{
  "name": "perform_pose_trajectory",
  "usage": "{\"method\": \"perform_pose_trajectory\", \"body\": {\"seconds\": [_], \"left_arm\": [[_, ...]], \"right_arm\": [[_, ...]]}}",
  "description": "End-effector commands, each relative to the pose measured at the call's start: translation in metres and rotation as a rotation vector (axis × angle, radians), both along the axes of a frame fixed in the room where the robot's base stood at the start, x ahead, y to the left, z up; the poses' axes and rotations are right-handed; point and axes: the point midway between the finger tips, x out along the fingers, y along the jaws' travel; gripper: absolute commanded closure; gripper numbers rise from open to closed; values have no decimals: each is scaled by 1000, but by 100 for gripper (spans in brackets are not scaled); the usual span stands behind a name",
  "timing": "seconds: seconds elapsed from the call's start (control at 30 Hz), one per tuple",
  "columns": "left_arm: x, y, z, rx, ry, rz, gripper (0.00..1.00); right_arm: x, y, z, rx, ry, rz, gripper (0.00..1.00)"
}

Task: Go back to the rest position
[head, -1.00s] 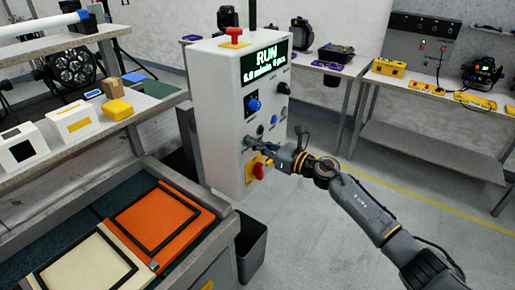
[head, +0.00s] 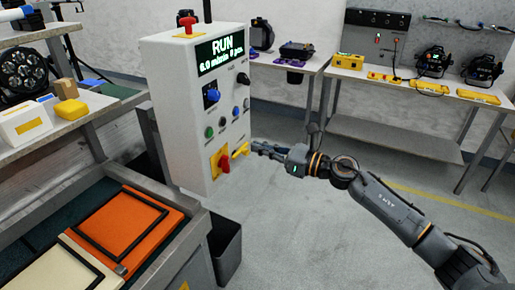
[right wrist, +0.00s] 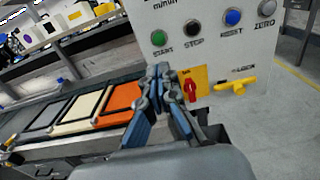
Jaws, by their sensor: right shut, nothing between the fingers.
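My right gripper (head: 258,148) is shut and empty, just right of the control box (head: 172,120) in the head view. In the right wrist view its fingers (right wrist: 163,75) are closed together in front of the box, below the green start button (right wrist: 158,38). The gap between fingertips and box is hard to judge. The right arm reaches in from the lower right. My left gripper is not in view.
The box carries a RUN display (head: 220,53), a red-and-yellow switch (head: 223,162) and a yellow lock handle (head: 241,150). A dark bin (head: 226,250) stands below it. Orange (head: 130,225) and cream panels lie at left. Open floor (head: 300,220) lies to the right.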

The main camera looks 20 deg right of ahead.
Motion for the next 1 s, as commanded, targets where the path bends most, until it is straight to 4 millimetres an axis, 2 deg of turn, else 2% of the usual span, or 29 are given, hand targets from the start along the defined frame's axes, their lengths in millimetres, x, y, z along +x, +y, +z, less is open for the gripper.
{"method": "perform_pose_trajectory", "body": {"seconds": [0.57,0.67,0.77,0.83,0.97,1.0], "left_arm": [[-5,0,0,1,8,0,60],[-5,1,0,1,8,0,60],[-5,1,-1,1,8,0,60],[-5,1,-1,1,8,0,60],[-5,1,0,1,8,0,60],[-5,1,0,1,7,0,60]], "right_arm": [[0,0,0,0,0,0,100],[2,-2,-5,21,17,-9,100],[7,-11,-32,138,105,-56,100],[12,-23,-66,287,213,-119,100],[10,-50,-158,632,460,-291,100],[6,-58,-188,736,533,-349,100]]}}
